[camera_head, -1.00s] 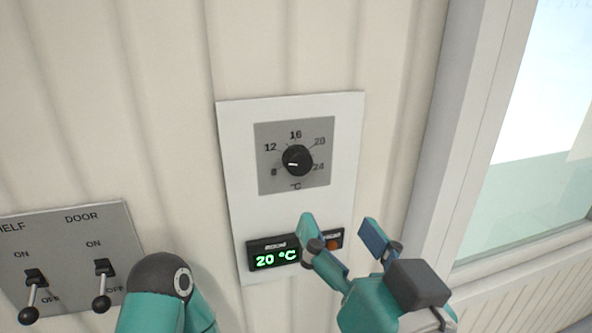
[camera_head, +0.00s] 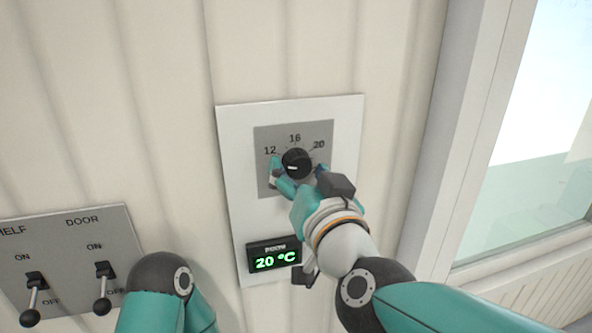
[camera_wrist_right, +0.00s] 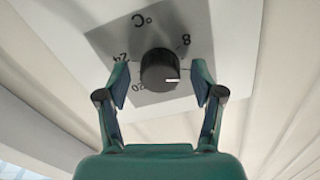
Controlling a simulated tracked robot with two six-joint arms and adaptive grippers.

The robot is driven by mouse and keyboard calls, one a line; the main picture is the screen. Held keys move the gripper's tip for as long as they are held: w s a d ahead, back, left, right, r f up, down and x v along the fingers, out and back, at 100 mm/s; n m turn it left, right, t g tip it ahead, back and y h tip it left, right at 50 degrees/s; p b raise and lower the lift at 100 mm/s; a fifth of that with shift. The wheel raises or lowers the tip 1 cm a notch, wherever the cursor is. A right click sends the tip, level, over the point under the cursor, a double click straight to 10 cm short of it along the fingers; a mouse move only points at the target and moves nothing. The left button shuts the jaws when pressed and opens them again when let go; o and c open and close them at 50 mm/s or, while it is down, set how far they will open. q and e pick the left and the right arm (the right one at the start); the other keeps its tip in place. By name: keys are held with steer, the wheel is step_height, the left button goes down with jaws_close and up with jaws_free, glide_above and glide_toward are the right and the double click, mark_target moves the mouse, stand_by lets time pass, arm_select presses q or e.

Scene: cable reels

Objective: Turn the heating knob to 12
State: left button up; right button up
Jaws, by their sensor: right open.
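The black heating knob (camera_head: 297,163) sits on a grey dial plate (camera_head: 265,135) with printed numbers. In the right wrist view the knob (camera_wrist_right: 159,70) stands between the two open fingertips (camera_wrist_right: 160,80), with a gap visible on both sides. The green display (camera_head: 274,256) reads 20 °C. The 8 and 24 are hidden behind the gripper in the head view. My left gripper is out of view; only part of that arm shows.
At the left, a grey switch panel (camera_head: 70,250) carries two levers, one under DOOR (camera_head: 103,284) and another (camera_head: 34,282) beside it. A window frame (camera_head: 450,150) stands at the right. The wall above the dial is clear.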

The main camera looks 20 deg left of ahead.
steer(key=shift+c, duration=0.2)
steer(key=c, duration=1.1)
steer(key=shift+m+b, duration=0.45)
steer(key=shift+m, duration=0.85)
steer(key=o, duration=1.1)
steer(key=shift+o, duration=0.2)
steer(key=shift+s, duration=0.1)
